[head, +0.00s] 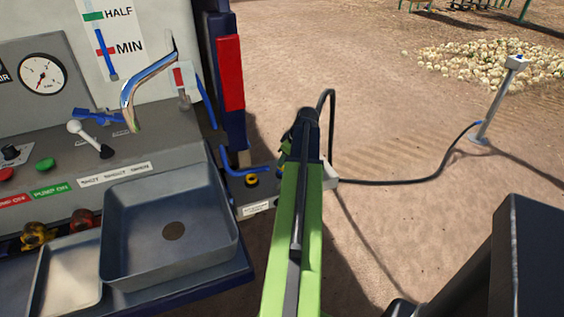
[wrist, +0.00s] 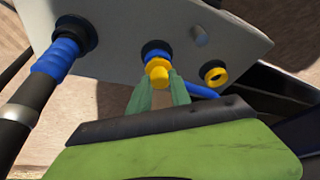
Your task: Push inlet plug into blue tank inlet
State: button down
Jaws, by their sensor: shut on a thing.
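A yellow plug (wrist: 157,69) shows near the middle of the wrist view. It sits at a round blue inlet with a black rim (wrist: 156,49) on a grey panel (wrist: 120,25). How deep the plug sits in it I cannot tell. My gripper (wrist: 157,80) has its green fingers on either side of the plug's near end and is shut on it. In the head view, my green arm reaches forward beside the machine. The fingertips and the plug are hidden there.
A black hose with a blue sleeve (wrist: 56,58) joins the panel left of the plug. A yellow-ringed port (wrist: 214,74) is on the right. In the head view, the hose (head: 400,182) runs to a post (head: 495,100). A grey basin (head: 170,270) stands left; sandy ground is open on the right.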

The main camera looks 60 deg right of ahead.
jog(key=shift+f, duration=0.3)
jog(key=c, duration=1.1)
grip_release()
jog(key=p+v, duration=1.5)
jog(key=v, duration=0.2)
jog(key=shift+r+p, duration=0.25)
jog(key=shift+p, duration=0.1)
